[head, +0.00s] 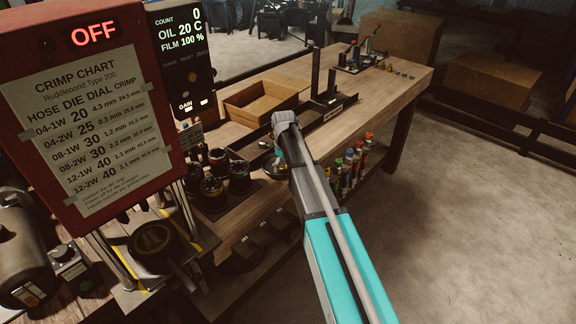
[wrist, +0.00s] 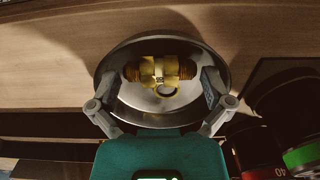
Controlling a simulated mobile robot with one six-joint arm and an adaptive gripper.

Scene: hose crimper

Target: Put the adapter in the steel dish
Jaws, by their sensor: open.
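The brass adapter (wrist: 160,72), with threaded ends and a hex middle, lies inside the round steel dish (wrist: 150,119) in the wrist view. The dish rests on the wooden bench. My gripper (wrist: 160,88) is open, with one finger on each side of the adapter and gaps between the fingers and the brass. The fingers reach over the dish's rim. In the head view the dish (head: 273,172) shows only in part beside my arm, and the adapter is hidden there.
Black dies (head: 213,187) stand left of the dish, and some show at the wrist view's right edge. A cardboard tray (head: 260,102) and a black upright stand (head: 328,98) sit farther back. The red crimp chart panel (head: 80,110) rises at left.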

